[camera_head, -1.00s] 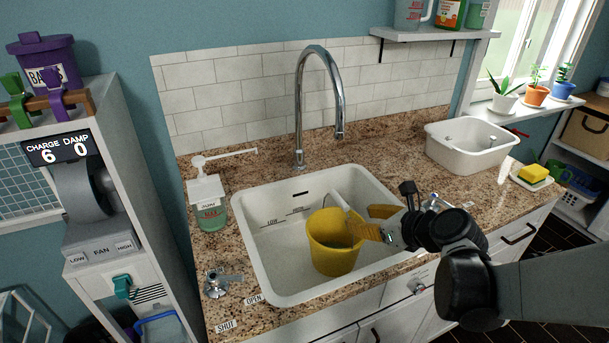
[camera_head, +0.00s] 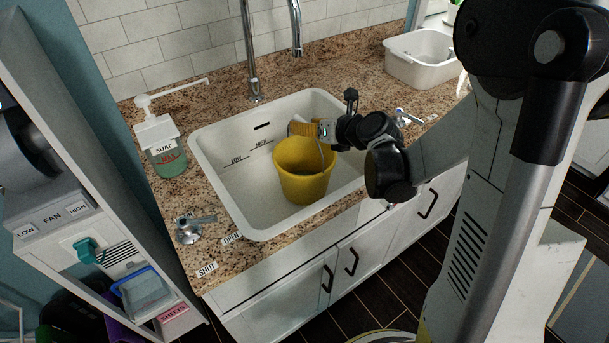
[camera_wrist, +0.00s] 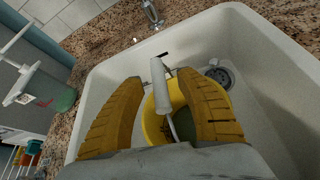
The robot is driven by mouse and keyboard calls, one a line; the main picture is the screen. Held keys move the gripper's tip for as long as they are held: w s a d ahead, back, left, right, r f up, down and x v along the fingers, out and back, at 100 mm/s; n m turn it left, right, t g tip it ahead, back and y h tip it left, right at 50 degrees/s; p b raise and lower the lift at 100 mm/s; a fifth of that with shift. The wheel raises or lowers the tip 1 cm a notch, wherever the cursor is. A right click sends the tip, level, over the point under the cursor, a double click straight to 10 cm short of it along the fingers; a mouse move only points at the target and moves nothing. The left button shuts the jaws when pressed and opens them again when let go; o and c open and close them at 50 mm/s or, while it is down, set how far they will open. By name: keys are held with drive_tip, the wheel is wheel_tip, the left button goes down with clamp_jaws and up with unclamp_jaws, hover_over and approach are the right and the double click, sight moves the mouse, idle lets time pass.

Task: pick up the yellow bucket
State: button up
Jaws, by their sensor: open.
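The yellow bucket (camera_head: 303,182) stands upright in the white sink (camera_head: 225,192). My gripper (camera_head: 294,127) is over the bucket's back rim, its yellow fingers pointing left. In the wrist view my gripper (camera_wrist: 160,78) is open, with one finger on each side of the bucket's white handle grip (camera_wrist: 158,88). The handle is raised, and its wire runs down toward the bucket (camera_wrist: 152,126). There are gaps between the grip and both fingers.
A chrome faucet (camera_head: 249,55) rises behind the sink. A soap dispenser (camera_head: 160,143) stands left of it. Tap handles (camera_head: 190,230) are at the front left and right of the sink. A white basin (camera_head: 418,62) sits on the counter at the back right.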

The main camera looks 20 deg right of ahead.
drive_tip(key=shift+w+a+f, duration=0.15)
drive_tip(key=shift+w+f, duration=0.1)
drive_tip(key=shift+w, duration=0.15)
drive_tip(key=shift+r, duration=0.1)
clamp_jaws()
